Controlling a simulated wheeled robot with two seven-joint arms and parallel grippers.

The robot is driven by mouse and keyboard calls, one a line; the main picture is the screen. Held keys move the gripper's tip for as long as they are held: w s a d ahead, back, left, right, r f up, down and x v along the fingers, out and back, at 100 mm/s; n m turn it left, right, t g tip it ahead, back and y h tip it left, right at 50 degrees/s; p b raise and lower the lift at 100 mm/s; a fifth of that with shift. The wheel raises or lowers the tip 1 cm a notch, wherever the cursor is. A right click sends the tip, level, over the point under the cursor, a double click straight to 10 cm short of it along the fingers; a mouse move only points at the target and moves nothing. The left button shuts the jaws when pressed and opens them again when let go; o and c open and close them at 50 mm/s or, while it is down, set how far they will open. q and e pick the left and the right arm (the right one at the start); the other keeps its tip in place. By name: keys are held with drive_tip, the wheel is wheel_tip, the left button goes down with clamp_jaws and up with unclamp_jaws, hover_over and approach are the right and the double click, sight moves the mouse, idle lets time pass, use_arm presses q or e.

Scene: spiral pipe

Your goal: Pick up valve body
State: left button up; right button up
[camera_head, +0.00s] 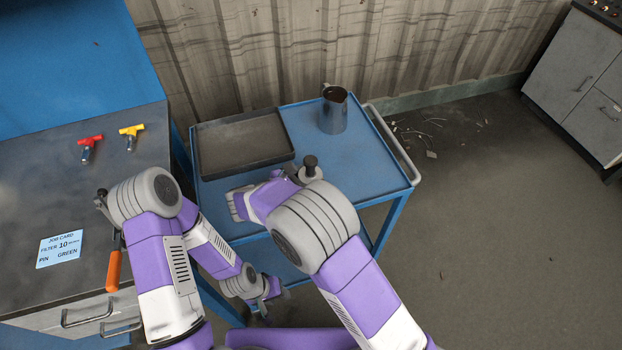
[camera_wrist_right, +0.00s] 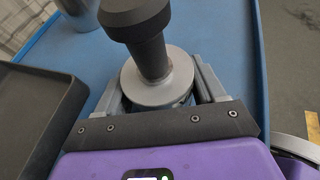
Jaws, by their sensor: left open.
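The valve body shows in the head view as a black knob (camera_head: 310,163) on a grey body, standing on the blue cart. The right wrist view shows it close up: a black handle (camera_wrist_right: 150,45) above a round grey flange (camera_wrist_right: 133,86). My right gripper (camera_wrist_right: 162,80) has one finger on each side of the flange. Whether the fingers touch the body beneath is hidden. In the head view my right forearm partly covers this place. My left gripper (camera_head: 266,308) is open and empty, low beside the cart's front, away from the valve body.
The blue cart (camera_head: 372,170) also holds a dark tray (camera_head: 200,150) and a metal pitcher (camera_head: 333,112). The workbench at left carries a red-handled piece (camera_head: 90,141), a yellow one (camera_head: 131,131), a job card (camera_head: 59,249) and an orange-handled tool (camera_head: 113,270). The cart's right side is clear.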

drive_tip(key=shift+r, duration=0.1)
drive_tip(key=c, duration=0.9)
